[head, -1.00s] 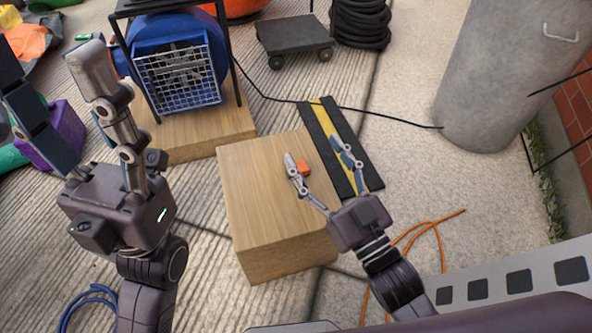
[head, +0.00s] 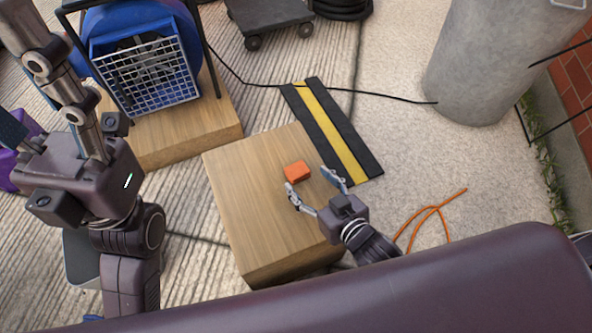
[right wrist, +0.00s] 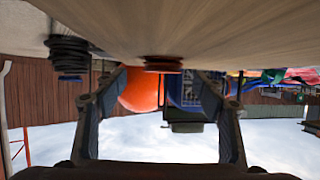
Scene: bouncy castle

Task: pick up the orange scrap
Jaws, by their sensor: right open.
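The orange scrap (head: 296,172), a small block, lies on top of the wooden box (head: 240,200), near its right edge. My right gripper (head: 309,181) is open and empty at that edge, on the near side of the scrap, its left fingertip close to it. I cannot tell whether they touch. In the right wrist view, upside down, the scrap (right wrist: 163,64) sits against the box top, between the spread fingers and beyond them. My left gripper (head: 22,75) is open and empty at the far left, away from the scrap, with its finger ends cut off by the frame.
A blue blower (head: 140,60) with a white grille stands on another wooden block at the back left. A black and yellow cable ramp (head: 335,135) lies right of the box. A grey cylinder (head: 480,65) stands back right. An orange cord (head: 432,212) lies on the ground.

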